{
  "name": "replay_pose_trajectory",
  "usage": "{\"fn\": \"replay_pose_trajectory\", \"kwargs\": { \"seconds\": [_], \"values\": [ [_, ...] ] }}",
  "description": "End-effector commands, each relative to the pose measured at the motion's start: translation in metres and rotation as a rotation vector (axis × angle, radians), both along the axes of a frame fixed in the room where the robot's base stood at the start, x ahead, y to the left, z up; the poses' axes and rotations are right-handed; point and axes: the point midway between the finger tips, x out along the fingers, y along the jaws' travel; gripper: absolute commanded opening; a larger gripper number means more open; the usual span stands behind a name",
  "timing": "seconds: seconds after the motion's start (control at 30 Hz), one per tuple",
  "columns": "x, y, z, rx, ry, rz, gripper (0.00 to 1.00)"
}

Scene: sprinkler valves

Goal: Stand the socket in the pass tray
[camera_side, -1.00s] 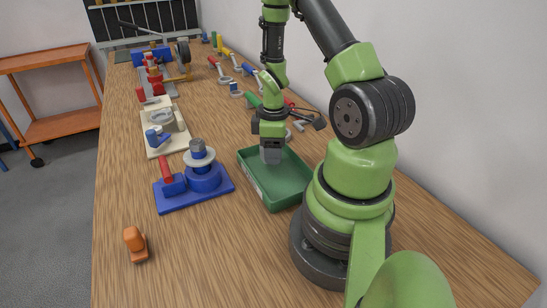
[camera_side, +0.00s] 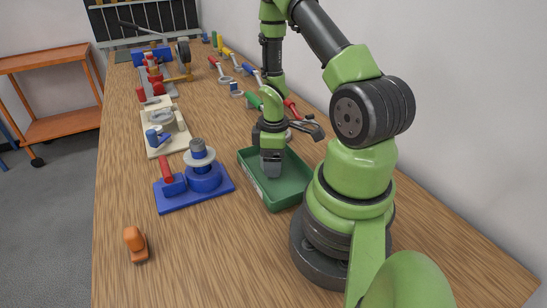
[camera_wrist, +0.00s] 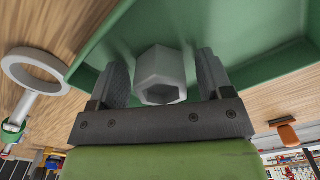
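The socket (camera_wrist: 161,72) is a light grey hexagonal piece with a hex opening, seen in the wrist view between the fingers of my gripper (camera_wrist: 162,80). A narrow gap shows between it and the right finger; on the left the gap is very thin. The pass tray (camera_side: 294,186) is green and shallow with a pale label on its near-left wall. In the side view my gripper (camera_side: 271,163) points down inside the tray, low over its floor. The socket seems upright in the tray, but its base contact is hidden.
A blue fixture (camera_side: 220,187) with a round flanged part and a red-handled piece stands left of the tray. An orange object (camera_side: 136,244) lies near the front left. Hand tools (camera_side: 300,122) lie behind the tray. Bare wood is open at the front.

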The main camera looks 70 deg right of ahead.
Motion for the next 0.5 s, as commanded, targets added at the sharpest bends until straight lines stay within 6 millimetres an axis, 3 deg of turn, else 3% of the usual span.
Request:
{"fn": "replay_pose_trajectory", "kwargs": {
  "seconds": [0.37, 0.5],
  "values": [
    [0.0, 0.0, 0.003, -0.002, 0.0, 0.001, 0.73],
    [0.0, -0.002, 0.019, -0.011, 0.004, -0.005, 0.73]
  ]
}}
